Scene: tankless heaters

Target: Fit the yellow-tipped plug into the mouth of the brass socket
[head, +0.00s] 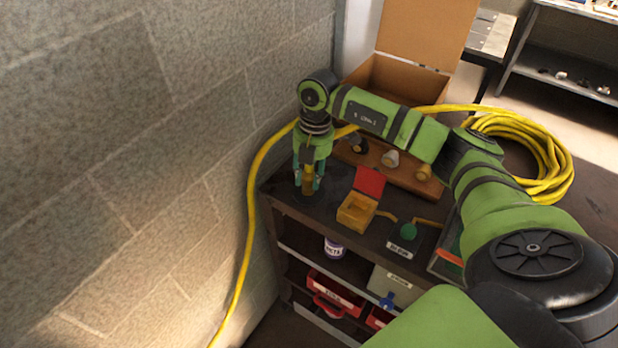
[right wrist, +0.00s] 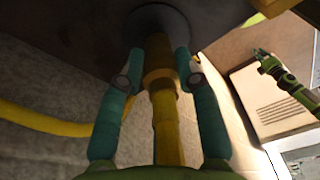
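My right gripper (head: 308,186) points down at the bench's far left corner, near the wall. In the right wrist view its teal fingers (right wrist: 160,66) stand on both sides of a brownish-yellow collar (right wrist: 158,78) and seem to press on it. A yellow shaft (right wrist: 168,135) runs from this collar towards the camera; I take this piece for the yellow-tipped plug. Past it is a round grey disc (right wrist: 160,18) at the dark bench surface. I cannot tell if the plug touches it, and no socket mouth shows clearly. My left gripper (right wrist: 263,58) appears small, at the right.
A wooden rack (head: 408,181) with several fittings stands behind. A yellow box with a red lid (head: 357,211) and a green disc (head: 407,231) lie to the right. A yellow hose (head: 252,215) hangs along the wall. An open cardboard box (head: 397,84) stands behind.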

